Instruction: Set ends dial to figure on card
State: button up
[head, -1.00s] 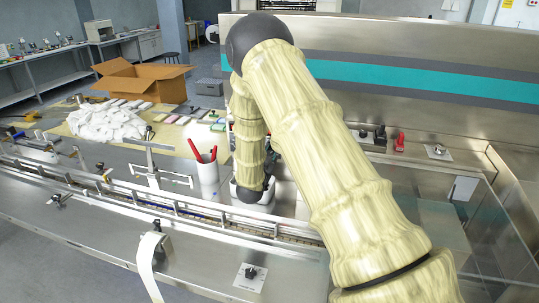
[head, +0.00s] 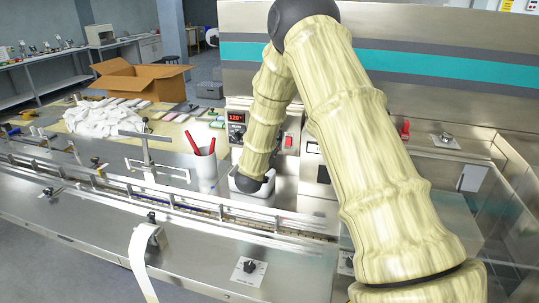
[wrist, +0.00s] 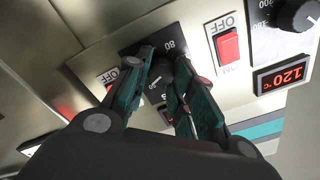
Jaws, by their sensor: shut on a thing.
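My gripper (wrist: 158,68) is in the wrist view, its two dark green-padded fingers closed around a black dial (wrist: 160,70) on a steel panel. Part of the dial's scale shows, with an 80 beside the fingers; the lettering below is mostly covered, so I cannot tell its name or setting. In the head view my arm hides the fingers and this dial. I cannot make out a card with a readable figure in either view.
Beside the held dial are a red OFF/ON switch (wrist: 229,47), another black dial (wrist: 298,14) and a red 120 °C display (wrist: 284,76). The display also shows in the head view (head: 236,116). A white cup with red-handled tools (head: 205,172) stands left of my arm.

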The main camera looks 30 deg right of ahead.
jog(key=shift+s+d+f+m+b, duration=0.1)
jog(key=shift+f+m+b, duration=0.05)
jog(key=shift+m+b, duration=1.05)
jog(key=shift+f+m+b, duration=0.1)
jog(key=shift+m+b, duration=0.8)
jog(key=shift+b, duration=0.45)
jog(key=o, duration=1)
jog(key=shift+r, duration=0.1)
jog(key=v, duration=1.2)
jog(key=shift+s, duration=0.1)
